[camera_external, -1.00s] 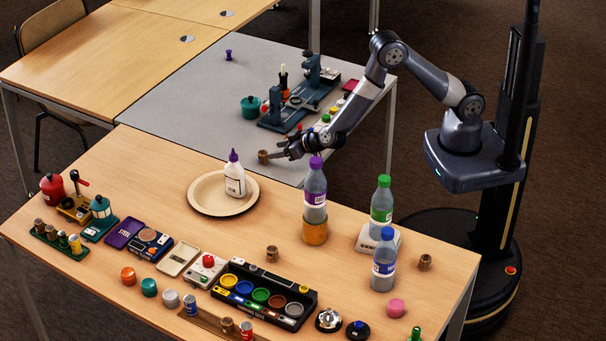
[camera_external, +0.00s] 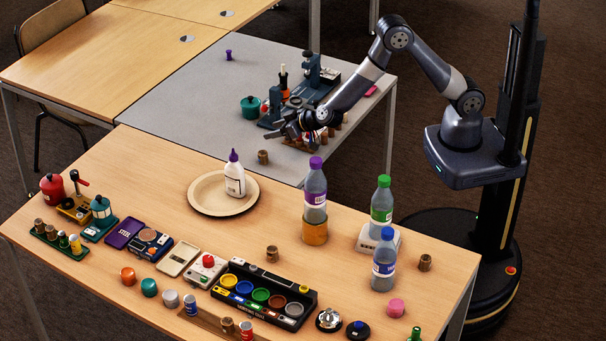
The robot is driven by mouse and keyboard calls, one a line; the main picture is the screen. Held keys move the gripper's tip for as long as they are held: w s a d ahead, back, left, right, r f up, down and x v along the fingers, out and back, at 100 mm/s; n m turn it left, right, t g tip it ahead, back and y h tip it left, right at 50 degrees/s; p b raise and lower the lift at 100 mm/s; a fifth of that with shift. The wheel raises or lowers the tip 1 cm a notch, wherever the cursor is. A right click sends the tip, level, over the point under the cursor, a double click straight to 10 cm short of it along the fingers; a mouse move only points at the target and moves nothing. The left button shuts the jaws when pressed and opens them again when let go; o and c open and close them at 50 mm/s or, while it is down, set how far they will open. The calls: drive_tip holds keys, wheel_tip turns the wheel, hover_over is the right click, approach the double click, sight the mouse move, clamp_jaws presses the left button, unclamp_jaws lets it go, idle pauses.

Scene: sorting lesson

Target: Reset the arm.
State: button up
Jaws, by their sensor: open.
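My gripper (camera_external: 276,127) is open and empty above the grey table (camera_external: 195,95), at the front of the blue-grey stand there. A small brown metal cylinder (camera_external: 263,157) stands on the grey table just below and in front of my gripper, apart from it. My arm reaches in from the right, with its elbow raised high. My gripper and forearm hide part of the stand and part of the row of small coloured items beside it.
A blue-grey stand (camera_external: 312,72), a green pot (camera_external: 250,107) and a purple piece (camera_external: 228,55) are on the grey table. The wooden table in front holds a plate (camera_external: 205,203) with a white bottle (camera_external: 235,180), capped bottles (camera_external: 315,195) and a black paint tray (camera_external: 312,300).

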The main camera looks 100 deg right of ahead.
drive_tip(key=s+a+f+n+t+y, duration=0.1)
drive_tip(key=s+a+f+n+y, duration=0.25)
drive_tip(key=s+a, duration=0.45)
drive_tip(key=s+a+f+n+t+y, duration=0.25)
drive_tip(key=s+a+n+y, duration=0.2)
drive_tip(key=s, duration=0.55)
drive_tip(key=w+a, duration=0.2)
drive_tip(key=w, duration=0.2)
drive_tip(key=w+a+r+n+y+b, duration=0.1)
drive_tip(key=w+a, duration=0.1)
drive_tip(key=w, duration=0.2)
drive_tip(key=w+a+n+g+y, duration=0.1)
drive_tip(key=w+a, duration=0.1)
drive_tip(key=w, duration=0.2)
drive_tip(key=shift+w+a+r+b, duration=0.15)
drive_tip(key=shift+w+r+b, duration=0.15)
drive_tip(key=shift+w+b, duration=0.1)
drive_tip(key=shift+w+a+r+y, duration=0.2)
drive_tip(key=shift+w+y, duration=0.1)
drive_tip(key=shift+w, duration=0.15)
